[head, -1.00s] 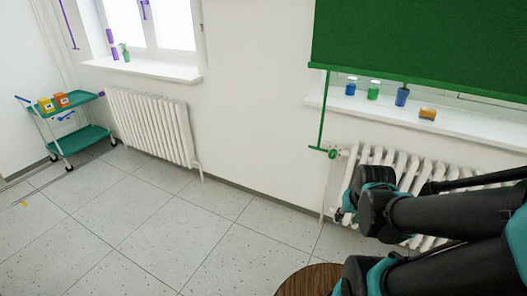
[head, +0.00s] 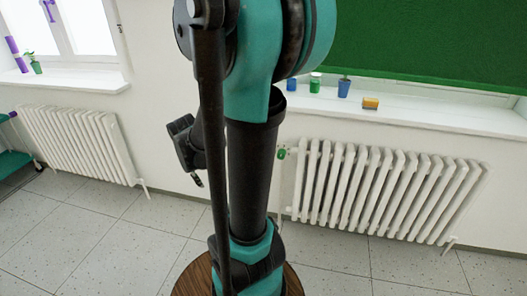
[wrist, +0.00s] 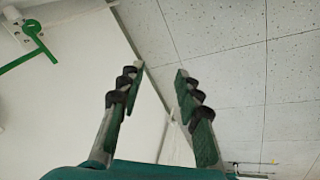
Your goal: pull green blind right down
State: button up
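The green blind (head: 425,40) hangs over the right window, its lower edge above the sill. A small green knob (head: 281,154) shows beside the radiator's left end in the head view; the cord above it is hidden by my arm.
Another radiator (head: 78,143) is at the left. A round wooden top (head: 190,280) is below my arm. Tiled floor at the left is clear.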

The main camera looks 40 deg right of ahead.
jog(key=w+d+f+g+h, duration=0.3)
jog(key=w+d+h, duration=0.1)
jog(key=w+d, duration=0.75)
jog(key=w+d+f+g+h, duration=0.2)
jog(key=w+d+g+h, duration=0.2)
jog(key=w+d, duration=0.75)
jog(key=w+d+f+g+h, duration=0.25)
jog(key=w+f+g, duration=0.2)
jog(key=f, duration=0.35)
jog(key=x, duration=1.6)
jog(key=shift+d+m+t, duration=0.35)
jog(key=shift+m, duration=0.05)
jog(key=shift+w, duration=0.15)
jog(key=c, duration=0.7)
grip_shut()
jog(key=shift+f, duration=0.1)
